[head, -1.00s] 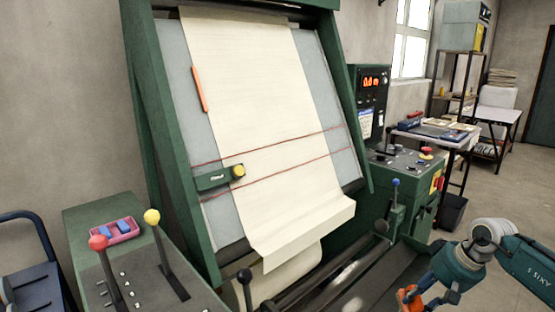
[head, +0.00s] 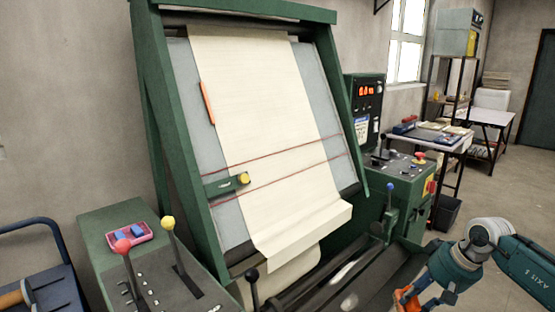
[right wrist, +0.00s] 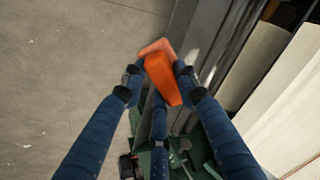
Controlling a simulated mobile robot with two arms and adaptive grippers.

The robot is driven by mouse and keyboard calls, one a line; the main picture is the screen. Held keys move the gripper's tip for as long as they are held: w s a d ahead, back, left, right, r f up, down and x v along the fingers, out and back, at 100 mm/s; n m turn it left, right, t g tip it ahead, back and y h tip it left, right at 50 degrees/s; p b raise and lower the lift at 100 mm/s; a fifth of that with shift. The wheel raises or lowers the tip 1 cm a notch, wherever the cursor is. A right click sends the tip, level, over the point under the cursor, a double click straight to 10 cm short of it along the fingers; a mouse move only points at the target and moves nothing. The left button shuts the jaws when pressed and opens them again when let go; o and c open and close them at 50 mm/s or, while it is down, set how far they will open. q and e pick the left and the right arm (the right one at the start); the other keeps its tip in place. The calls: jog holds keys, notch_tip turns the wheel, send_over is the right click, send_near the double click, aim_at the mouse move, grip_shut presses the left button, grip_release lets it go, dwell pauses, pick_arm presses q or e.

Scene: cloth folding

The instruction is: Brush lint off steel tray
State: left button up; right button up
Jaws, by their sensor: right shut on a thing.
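My right gripper (head: 404,294) is at the lower right of the head view. It is shut on an orange thing (right wrist: 162,75), which the right wrist view shows between its blue jointed fingers. This may be the brush; no bristles are clear. A long dark metal tray or trough (head: 310,292) runs below the machine's sloping front, left of the gripper. Pale patches (head: 342,272) show on it; I cannot tell whether they are lint or shine. In the right wrist view a grey metal strip (right wrist: 240,50) lies right of the orange thing. My left gripper is out of view.
A green-framed machine carries a cream sheet (head: 265,110) that hangs toward the trough. A green control cabinet (head: 412,185) stands at right.

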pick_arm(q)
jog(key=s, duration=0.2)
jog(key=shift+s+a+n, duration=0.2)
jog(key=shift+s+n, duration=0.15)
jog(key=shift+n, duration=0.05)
pick_arm(e)
jog(key=s+a+r, duration=0.4)
jog(key=s+a, duration=0.4)
jog(key=s+a+r, duration=0.5)
jog(key=s+a, duration=0.3)
jog(key=s, duration=0.1)
jog(key=shift+a+n, duration=0.2)
jog(key=shift+n, duration=0.2)
